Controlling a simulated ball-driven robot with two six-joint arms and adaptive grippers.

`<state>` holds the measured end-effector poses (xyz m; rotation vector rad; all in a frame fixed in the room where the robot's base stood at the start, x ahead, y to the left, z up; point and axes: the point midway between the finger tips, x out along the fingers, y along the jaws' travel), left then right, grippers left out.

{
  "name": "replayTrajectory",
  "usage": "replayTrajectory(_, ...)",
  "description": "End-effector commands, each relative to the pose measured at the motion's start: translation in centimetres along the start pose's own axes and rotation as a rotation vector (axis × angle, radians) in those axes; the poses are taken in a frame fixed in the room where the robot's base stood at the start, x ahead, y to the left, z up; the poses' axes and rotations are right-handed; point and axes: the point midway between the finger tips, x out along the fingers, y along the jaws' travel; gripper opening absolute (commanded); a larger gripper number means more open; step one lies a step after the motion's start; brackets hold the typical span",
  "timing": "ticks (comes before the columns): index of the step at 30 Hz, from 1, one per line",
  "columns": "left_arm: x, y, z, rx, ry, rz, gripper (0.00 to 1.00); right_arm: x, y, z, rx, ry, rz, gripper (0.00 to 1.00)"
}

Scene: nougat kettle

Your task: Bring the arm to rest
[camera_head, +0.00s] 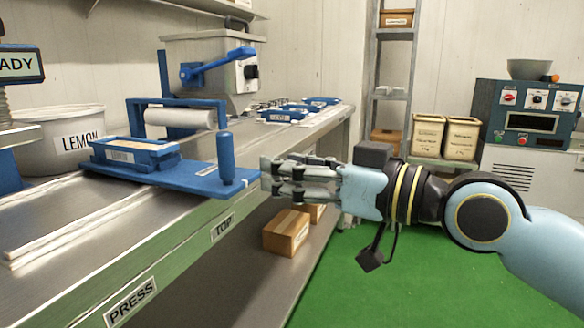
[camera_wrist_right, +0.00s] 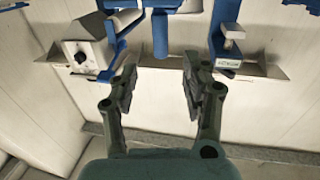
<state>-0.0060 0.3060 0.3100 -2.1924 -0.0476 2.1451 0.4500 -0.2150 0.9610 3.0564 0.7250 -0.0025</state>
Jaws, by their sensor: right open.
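My right arm (camera_head: 505,225) reaches in from the right in the head view. Its gripper (camera_head: 268,178) is at the front edge of the steel bench, beside the blue roller stand (camera_head: 185,178); I cannot tell whether they touch. In the right wrist view the right gripper (camera_wrist_right: 158,88) has its two fingers spread, with nothing between them. My left gripper does not show in either view.
The bench (camera_head: 90,225) carries a white LEMON tub (camera_head: 70,135), a blue tray (camera_head: 130,155) and a grey machine with a blue lever (camera_head: 205,65). A cardboard box (camera_head: 286,232) sits below. Green floor (camera_head: 400,280) is open under my arm.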

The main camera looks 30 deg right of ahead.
Motion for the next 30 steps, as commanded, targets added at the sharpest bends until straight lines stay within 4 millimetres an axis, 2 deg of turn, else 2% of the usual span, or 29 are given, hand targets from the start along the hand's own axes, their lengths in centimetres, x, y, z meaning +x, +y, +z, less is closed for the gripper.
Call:
replayTrajectory(13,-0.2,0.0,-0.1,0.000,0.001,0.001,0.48,0.0,-0.1,-0.1,0.019,0.004,0.008,0.48)
replayTrajectory(14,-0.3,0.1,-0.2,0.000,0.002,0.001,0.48,0.1,0.3,0.7,0.035,-0.007,0.020,0.48)
replayTrajectory(17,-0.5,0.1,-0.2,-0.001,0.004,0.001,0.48,0.4,2.2,4.8,0.075,-0.074,0.079,0.48)
replayTrajectory(20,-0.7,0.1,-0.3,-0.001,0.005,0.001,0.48,0.1,4.9,11.8,0.116,-0.186,0.167,0.48)
replayTrajectory(21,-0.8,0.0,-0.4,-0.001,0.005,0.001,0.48,-0.4,5.9,15.0,0.132,-0.240,0.204,0.48)
replayTrajectory(23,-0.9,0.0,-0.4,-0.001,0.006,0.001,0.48,-1.4,7.0,19.9,0.155,-0.322,0.256,0.48)
replayTrajectory(24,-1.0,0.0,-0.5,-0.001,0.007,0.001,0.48,-2.4,7.5,23.1,0.168,-0.377,0.286,0.48)
replayTrajectory(26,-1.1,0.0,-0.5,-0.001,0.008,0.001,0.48,-4.1,7.9,27.9,0.187,-0.462,0.328,0.48)
replayTrajectory(27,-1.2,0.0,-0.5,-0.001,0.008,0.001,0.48,-5.4,7.9,31.0,0.199,-0.519,0.353,0.48)
replayTrajectory(29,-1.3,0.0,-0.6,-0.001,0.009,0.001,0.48,-7.7,7.5,35.5,0.217,-0.606,0.386,0.48)
replayTrajectory(30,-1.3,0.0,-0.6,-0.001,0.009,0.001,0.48,-9.4,7.1,38.5,0.228,-0.665,0.405,0.48)
